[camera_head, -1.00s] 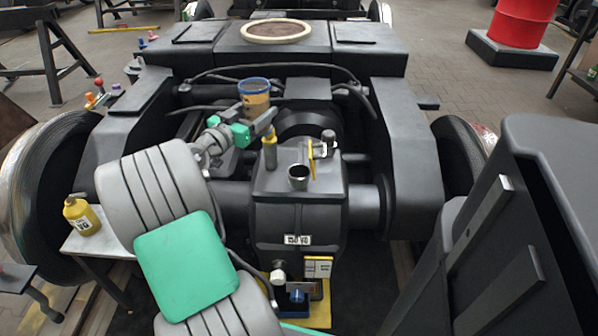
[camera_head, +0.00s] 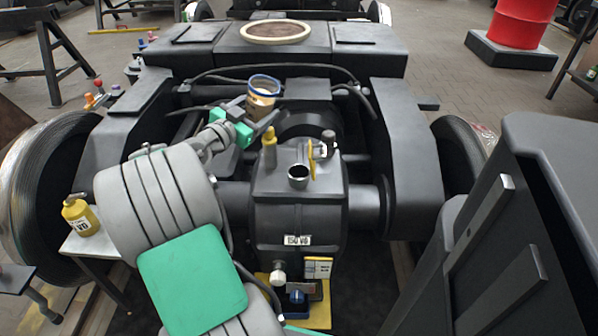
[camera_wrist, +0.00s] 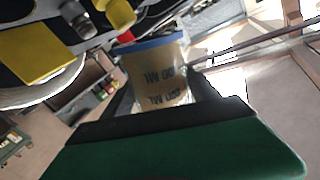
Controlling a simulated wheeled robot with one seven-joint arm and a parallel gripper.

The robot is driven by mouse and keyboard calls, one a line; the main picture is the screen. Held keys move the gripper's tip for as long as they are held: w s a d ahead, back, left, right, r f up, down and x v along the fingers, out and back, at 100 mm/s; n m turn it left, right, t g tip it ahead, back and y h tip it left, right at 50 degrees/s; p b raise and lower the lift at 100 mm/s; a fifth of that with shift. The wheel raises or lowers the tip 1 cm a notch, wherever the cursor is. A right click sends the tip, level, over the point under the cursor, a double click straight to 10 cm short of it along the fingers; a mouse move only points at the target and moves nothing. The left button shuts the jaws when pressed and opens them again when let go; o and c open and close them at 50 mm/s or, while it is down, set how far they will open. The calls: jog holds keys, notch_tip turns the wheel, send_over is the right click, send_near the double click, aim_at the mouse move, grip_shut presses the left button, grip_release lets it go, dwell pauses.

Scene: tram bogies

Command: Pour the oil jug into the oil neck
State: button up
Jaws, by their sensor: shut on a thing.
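The oil jug (camera_head: 262,104) is a clear cup with a blue rim, amber oil and a pale label. My gripper (camera_head: 250,121) is shut on it and holds it above and behind the gearbox. In the wrist view, the jug (camera_wrist: 157,78) sits between the fingers, and its label reads upside down. The jug looks slightly tilted in the head view; no stream of oil shows. The oil neck (camera_head: 298,182) is a dark open cup on top of the gearbox (camera_head: 298,215), in front of and to the right of the jug, apart from it.
A yellow knobbed fitting (camera_head: 269,145) and a yellow lever (camera_head: 311,160) stand close to the neck. Dark hoses (camera_head: 300,70) cross behind the jug. A yellow can (camera_head: 80,215) stands on a small side table at left. A large dark block fills the right.

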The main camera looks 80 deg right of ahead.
jog(key=shift+s+a+r+m, duration=0.1)
jog(key=shift+s+m, duration=0.2)
jog(key=shift+m, duration=0.35)
jog(key=shift+s+r+m, duration=0.1)
jog(key=shift+s+m, duration=0.15)
jog(key=shift+m, duration=0.4)
jog(key=shift+s+f+m, duration=0.1)
jog(key=shift+s+m, duration=0.2)
jog(key=shift+m, duration=0.2)
jog(key=shift+w+f+m+t+y+p, duration=0.1)
jog(key=shift+m+t+y+p, duration=0.1)
jog(key=shift+m, duration=0.6)
jog(key=shift+f+m+t+y+p, duration=0.1)
jog(key=shift+m+t+p, duration=0.1)
jog(key=shift+m, duration=0.6)
dwell(0.5)
jog(key=shift+f+m, duration=0.25)
jog(key=shift+m, duration=0.45)
dwell(1.4)
jog(key=shift+f+m+t, duration=0.3)
jog(key=shift+f+m, duration=0.05)
jog(key=shift+m, duration=0.15)
dwell(1.5)
